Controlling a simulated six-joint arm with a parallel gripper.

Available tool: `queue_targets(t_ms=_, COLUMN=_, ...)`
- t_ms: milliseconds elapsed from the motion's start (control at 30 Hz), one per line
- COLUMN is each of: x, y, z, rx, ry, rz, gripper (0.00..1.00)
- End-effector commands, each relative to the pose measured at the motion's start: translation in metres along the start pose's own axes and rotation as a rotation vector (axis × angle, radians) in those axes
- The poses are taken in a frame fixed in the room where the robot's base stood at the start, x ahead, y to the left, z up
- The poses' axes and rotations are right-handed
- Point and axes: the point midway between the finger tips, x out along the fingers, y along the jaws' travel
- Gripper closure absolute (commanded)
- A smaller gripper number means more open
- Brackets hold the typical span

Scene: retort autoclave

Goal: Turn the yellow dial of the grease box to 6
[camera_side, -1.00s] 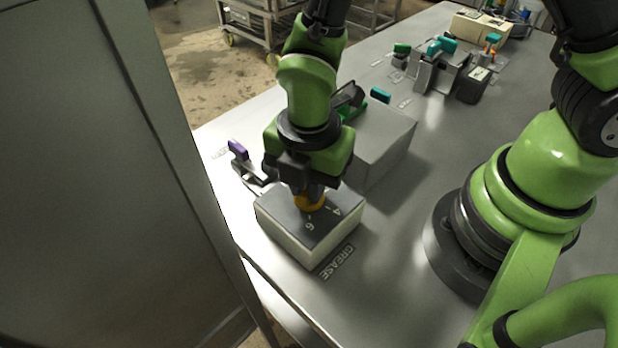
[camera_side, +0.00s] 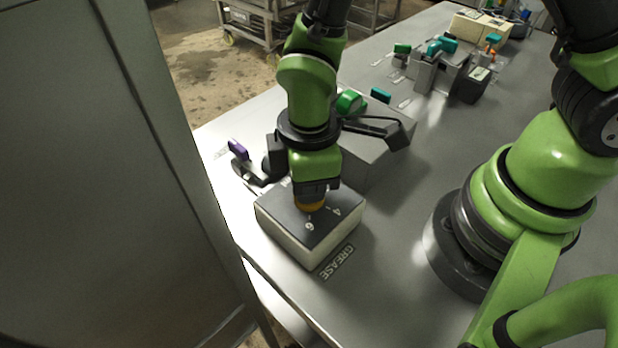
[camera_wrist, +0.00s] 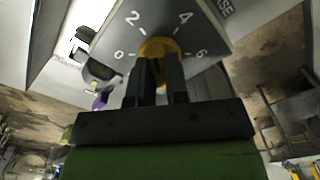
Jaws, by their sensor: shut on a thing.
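The grease box (camera_side: 292,233) is a pale box with a dark top plate, on the steel table beside a "GREASE" label. Its yellow dial (camera_side: 310,207) sits on the top; it also shows in the wrist view (camera_wrist: 160,46). The wrist view shows the marks 0, 2, 4 and 6 around the dial. My gripper (camera_side: 315,193) points down over the box, and its two fingers (camera_wrist: 157,68) are shut on the dial. The fingers hide part of the dial, and I cannot tell which mark its pointer faces.
A larger grey box (camera_side: 372,150) stands close behind the grease box. A purple-handled item (camera_side: 238,150) lies to the left. Several teal- and green-handled things (camera_side: 437,50) stand farther back. A tall grey cabinet wall (camera_side: 100,180) is at the left. The table right of the grease box is clear.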

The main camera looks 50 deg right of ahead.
Motion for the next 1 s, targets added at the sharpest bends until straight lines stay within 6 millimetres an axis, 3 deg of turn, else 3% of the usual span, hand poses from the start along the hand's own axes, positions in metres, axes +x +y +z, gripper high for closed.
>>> queue_targets(t_ms=1000, x=-0.0003, y=0.0001, z=0.0013, rx=0.966, ry=-0.004, rz=0.000, gripper=1.00)
